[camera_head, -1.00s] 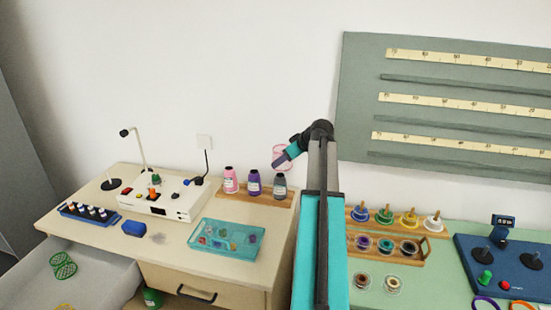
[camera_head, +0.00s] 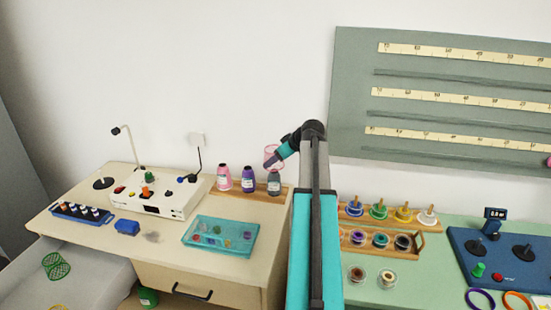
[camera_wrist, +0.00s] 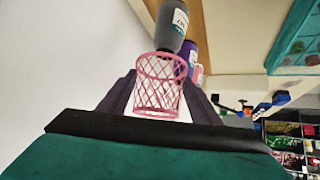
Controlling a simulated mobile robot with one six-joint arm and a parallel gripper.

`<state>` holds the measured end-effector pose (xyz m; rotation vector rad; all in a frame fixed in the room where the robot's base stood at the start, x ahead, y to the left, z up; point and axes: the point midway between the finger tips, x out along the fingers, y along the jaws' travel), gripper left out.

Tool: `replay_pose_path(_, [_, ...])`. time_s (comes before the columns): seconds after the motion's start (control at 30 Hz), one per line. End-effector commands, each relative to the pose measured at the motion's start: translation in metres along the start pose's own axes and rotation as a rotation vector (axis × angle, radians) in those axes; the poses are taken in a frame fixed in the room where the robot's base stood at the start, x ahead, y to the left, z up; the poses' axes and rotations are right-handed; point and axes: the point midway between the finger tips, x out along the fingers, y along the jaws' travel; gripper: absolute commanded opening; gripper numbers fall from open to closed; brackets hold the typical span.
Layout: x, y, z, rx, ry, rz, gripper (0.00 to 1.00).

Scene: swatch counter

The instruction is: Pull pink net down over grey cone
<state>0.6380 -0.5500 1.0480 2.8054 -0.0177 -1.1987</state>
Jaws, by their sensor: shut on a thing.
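The pink net (camera_wrist: 158,88) is an open mesh sleeve held between the two fingers of my gripper (camera_wrist: 157,95) in the wrist view. It also shows in the head view (camera_head: 271,154), just above the grey cone (camera_head: 274,184). The grey cone stands upright at the right end of a row on a wooden stand. In the wrist view the grey cone (camera_wrist: 172,25) lies beyond the net, and the net's far rim overlaps its near end in the picture. I cannot tell whether they touch. In the head view my gripper (camera_head: 277,158) is partly hidden by the net and wrist.
A purple cone (camera_head: 248,180) and a pink cone (camera_head: 224,179) stand close to the left of the grey one on the wooden stand (camera_head: 205,183). A teal tray (camera_head: 220,249) lies in front. A green net (camera_head: 55,265) lies in the open drawer (camera_head: 95,285).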

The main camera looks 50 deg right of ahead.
Motion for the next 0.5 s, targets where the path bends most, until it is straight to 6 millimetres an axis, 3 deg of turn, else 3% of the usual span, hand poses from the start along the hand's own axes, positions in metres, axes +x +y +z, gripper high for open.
replay_pose_path(0.5, [0.013,-0.002,0.011,-0.001,0.001,0.000,0.17])
